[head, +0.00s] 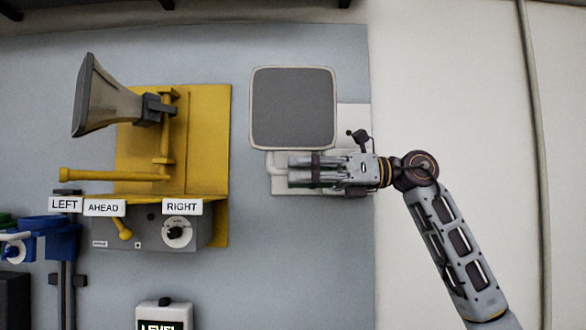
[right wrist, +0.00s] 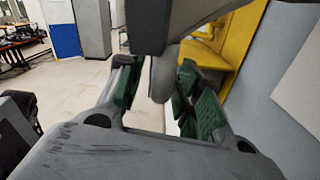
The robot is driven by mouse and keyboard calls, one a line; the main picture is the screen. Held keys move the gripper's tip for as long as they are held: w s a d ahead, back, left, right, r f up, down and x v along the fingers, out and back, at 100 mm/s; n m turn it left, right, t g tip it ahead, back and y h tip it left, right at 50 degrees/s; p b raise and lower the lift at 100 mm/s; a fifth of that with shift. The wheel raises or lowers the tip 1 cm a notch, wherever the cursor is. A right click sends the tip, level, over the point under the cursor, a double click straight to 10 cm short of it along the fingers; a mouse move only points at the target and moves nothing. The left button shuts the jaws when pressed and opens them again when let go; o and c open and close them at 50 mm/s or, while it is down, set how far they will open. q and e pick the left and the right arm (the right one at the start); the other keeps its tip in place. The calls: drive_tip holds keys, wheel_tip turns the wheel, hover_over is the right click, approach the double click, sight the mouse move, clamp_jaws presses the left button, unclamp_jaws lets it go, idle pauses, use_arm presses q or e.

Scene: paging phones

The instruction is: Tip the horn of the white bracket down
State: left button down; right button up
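The white bracket (head: 356,118) is mounted on the grey panel in the head view, partly hidden behind its horn and my gripper. Its horn (head: 293,107) has a dark square mouth with a pale rim, facing me and looking level. A white bar (head: 277,172) shows below the horn, left of my fingertips. My right gripper (head: 298,171) reaches in from the right just under the horn, fingers pointing left. In the right wrist view a pale rod (right wrist: 163,78) lies between the green-padded fingers, with a gap on its left side. My left gripper is out of view.
Left of it, a yellow bracket (head: 205,130) carries another horn (head: 103,98) pointing left. Below are a grey box with a knob (head: 178,232), labels, a blue bracket (head: 55,240) and a "LEVEL" sign box (head: 164,314). The panel below my gripper is clear.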

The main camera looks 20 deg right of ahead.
drive_tip(key=shift+x, duration=0.85)
drive_tip(key=shift+c, duration=0.2)
clamp_jaws()
